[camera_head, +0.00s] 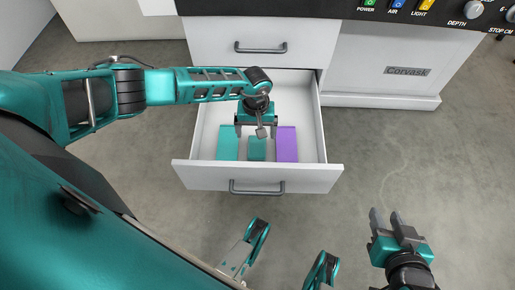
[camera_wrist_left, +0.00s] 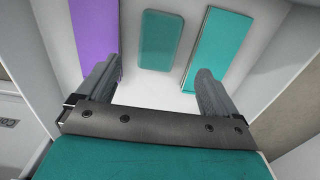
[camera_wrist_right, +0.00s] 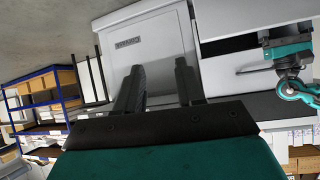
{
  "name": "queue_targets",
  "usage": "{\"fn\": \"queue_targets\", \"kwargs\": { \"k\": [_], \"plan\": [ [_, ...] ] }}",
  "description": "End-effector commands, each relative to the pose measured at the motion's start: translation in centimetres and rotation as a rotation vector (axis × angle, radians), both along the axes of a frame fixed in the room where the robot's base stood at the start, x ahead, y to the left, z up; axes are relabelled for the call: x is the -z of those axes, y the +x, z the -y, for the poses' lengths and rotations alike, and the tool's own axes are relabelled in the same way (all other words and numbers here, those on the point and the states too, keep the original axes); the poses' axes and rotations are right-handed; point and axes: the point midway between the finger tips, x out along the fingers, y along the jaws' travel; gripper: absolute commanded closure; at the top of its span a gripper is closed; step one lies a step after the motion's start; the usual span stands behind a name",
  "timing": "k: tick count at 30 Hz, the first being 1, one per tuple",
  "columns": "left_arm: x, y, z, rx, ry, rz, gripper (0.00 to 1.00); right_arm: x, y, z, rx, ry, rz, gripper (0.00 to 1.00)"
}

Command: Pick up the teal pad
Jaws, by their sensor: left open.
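Inside the open drawer lie two teal pieces and a purple one. The teal pad (camera_head: 257,149), small with rounded corners, is in the middle; in the left wrist view the teal pad (camera_wrist_left: 160,42) lies ahead of the fingers. A longer flat teal piece (camera_head: 228,144) is beside it, seen at the right in the left wrist view (camera_wrist_left: 217,48). My left gripper (camera_head: 256,131) is open and empty over the drawer, above the pad, its fingers apart from it. My right gripper (camera_head: 387,216) is open and empty over the floor, right of the drawer.
A purple piece (camera_head: 287,144) lies right of the pad, also in the left wrist view (camera_wrist_left: 96,38). The drawer (camera_head: 200,177) has walls on all sides and a front handle. A cabinet (camera_head: 385,62) stands behind. The floor (camera_head: 450,150) at right is clear.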

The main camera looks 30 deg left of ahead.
Motion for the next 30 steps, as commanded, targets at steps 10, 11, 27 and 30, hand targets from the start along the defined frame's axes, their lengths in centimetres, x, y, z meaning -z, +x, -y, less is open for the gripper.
{"fn": "queue_targets", "kwargs": {
  "k": [10,11,27,30],
  "plan": [
    [3.8,-0.2,0.3,-0.002,-0.003,-0.002,0.06,0.7,0.2,-0.6,0.001,0.017,0.000,0.62],
    [4.3,-0.3,0.4,-0.003,-0.003,-0.002,0.06,0.9,0.1,-0.6,0.000,0.017,-0.003,0.62],
    [7.1,-0.3,0.4,-0.001,-0.002,0.000,0.09,0.9,0.5,-1.2,-0.014,0.023,0.002,0.62],
    [7.1,-0.3,0.4,-0.001,-0.002,0.000,0.19,0.9,0.6,-1.2,-0.014,0.023,0.003,0.62]
  ]
}}
